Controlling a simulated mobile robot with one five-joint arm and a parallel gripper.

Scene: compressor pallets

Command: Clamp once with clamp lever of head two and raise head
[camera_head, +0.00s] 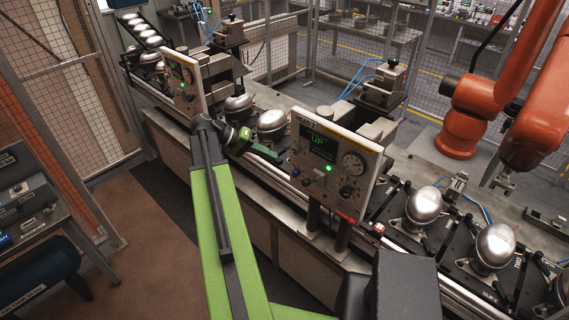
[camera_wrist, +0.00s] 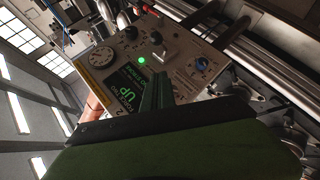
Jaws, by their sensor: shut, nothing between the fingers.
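The head two panel (camera_head: 335,160) faces me in the middle of the head view, upright and slightly tilted. Its screen (camera_head: 322,144) shows "UP" in green, and a green lamp is lit. In the wrist view the panel (camera_wrist: 185,55) fills the upper middle, rotated, with a gauge, knobs and a pale lever (camera_wrist: 171,66). I cannot tell whether that is the clamp lever. My gripper (camera_head: 281,160) is at the panel's left edge in the head view. In the wrist view my gripper (camera_wrist: 158,80) is shut and empty in front of the panel, hiding part of it; contact is unclear.
Another control panel (camera_head: 184,83) stands farther left along the line. Silver compressors (camera_head: 424,205) sit on the conveyor to the right. Orange robot arms (camera_head: 480,105) stand behind it. A mesh fence (camera_head: 60,75) and a dark console (camera_head: 30,195) are at left, with open floor between.

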